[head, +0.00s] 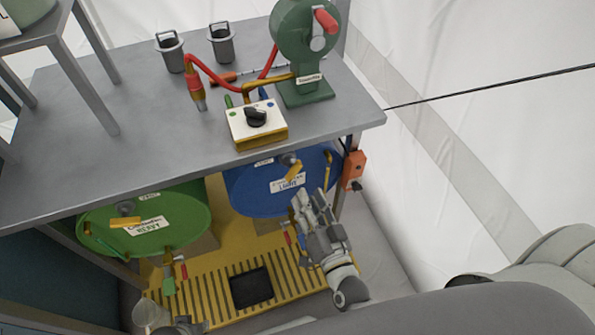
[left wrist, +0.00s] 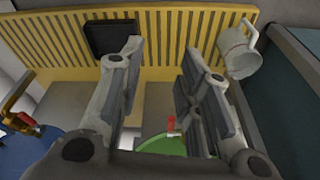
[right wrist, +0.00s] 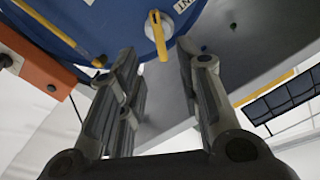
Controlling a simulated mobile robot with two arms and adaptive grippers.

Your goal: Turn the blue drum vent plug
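The blue drum (head: 240,190) lies on its side under the bench. Its vent plug (head: 289,160) is a grey knob with a yellow lever (head: 294,171) near the top of the drum's face. In the right wrist view the plug (right wrist: 165,24) and its hanging lever (right wrist: 159,40) are just beyond my fingertips. My right gripper (head: 312,197) is open and empty, in front of the drum's face and below the plug. It shows from behind in the right wrist view (right wrist: 157,62). My left gripper (left wrist: 163,52) is open and empty, low over the yellow grating; little of it shows in the head view.
A green drum (head: 180,219) with its own plug (head: 125,209) lies left of the blue one. The bench top (head: 150,120) overhangs both. An orange box (head: 353,170) hangs by the right bench leg. A clear jug (left wrist: 232,52) stands beside the yellow grating (left wrist: 180,45).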

